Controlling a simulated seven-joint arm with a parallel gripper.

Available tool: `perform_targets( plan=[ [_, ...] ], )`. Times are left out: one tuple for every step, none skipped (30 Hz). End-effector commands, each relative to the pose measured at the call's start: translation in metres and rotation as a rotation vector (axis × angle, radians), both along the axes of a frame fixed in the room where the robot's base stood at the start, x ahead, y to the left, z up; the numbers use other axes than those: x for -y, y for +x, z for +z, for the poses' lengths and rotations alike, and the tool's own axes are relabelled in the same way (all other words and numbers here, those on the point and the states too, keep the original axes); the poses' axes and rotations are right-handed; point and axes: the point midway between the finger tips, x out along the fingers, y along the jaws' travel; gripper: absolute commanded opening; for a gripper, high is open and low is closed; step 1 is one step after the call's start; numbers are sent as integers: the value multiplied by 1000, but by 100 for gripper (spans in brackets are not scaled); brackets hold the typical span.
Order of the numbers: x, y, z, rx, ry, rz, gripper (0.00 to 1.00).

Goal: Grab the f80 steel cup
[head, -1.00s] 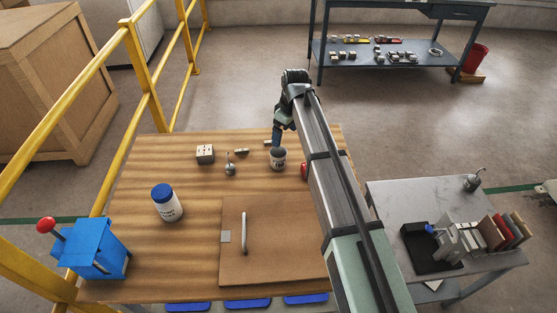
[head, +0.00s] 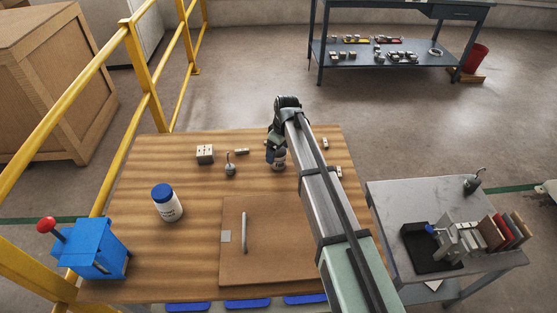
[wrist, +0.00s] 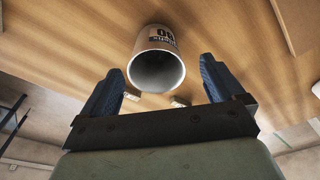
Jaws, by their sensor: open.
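The steel cup (head: 280,164) stands on the wooden table, its upper part hidden by my gripper in the head view. In the wrist view the cup (wrist: 157,62) shows its open mouth and a dark label, only partly readable, on its side. My gripper (wrist: 160,82) is open, with one blue finger on each side of the cup's rim in the picture and nothing between them that I can see touching. In the head view my gripper (head: 275,155) is right at the cup's top.
A white jar with a blue lid (head: 167,202) stands left. A small weight with a hook (head: 230,168) and a white block (head: 205,154) are left of the cup. A wooden board with a handle (head: 265,245) lies in front. A grey side table (head: 385,205) stands right.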

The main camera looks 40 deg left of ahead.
Motion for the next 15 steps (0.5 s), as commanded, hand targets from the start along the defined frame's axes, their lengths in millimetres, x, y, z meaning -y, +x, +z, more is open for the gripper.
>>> perform_targets(
  plan=[
    [-1,1,-6,-1,-1,0,95],
    [-1,2,-9,-1,-1,0,95],
    [-2,3,-14,0,0,0,95],
    [-3,3,-18,0,0,0,95],
    [-3,4,-22,-1,-1,0,95],
    [-4,4,-28,-1,-1,0,95],
    [-5,4,-32,-2,-1,0,95],
    [-5,4,-35,-1,-1,0,95],
    [-6,4,-39,0,0,0,95],
    [-6,4,-41,0,0,0,95],
    [-6,4,-43,0,0,0,95],
    [-7,4,-44,0,0,0,95],
    [-7,4,-45,0,1,0,95],
    [-7,3,-45,0,1,0,95],
    [-6,4,-44,0,1,0,95]
  ],
)
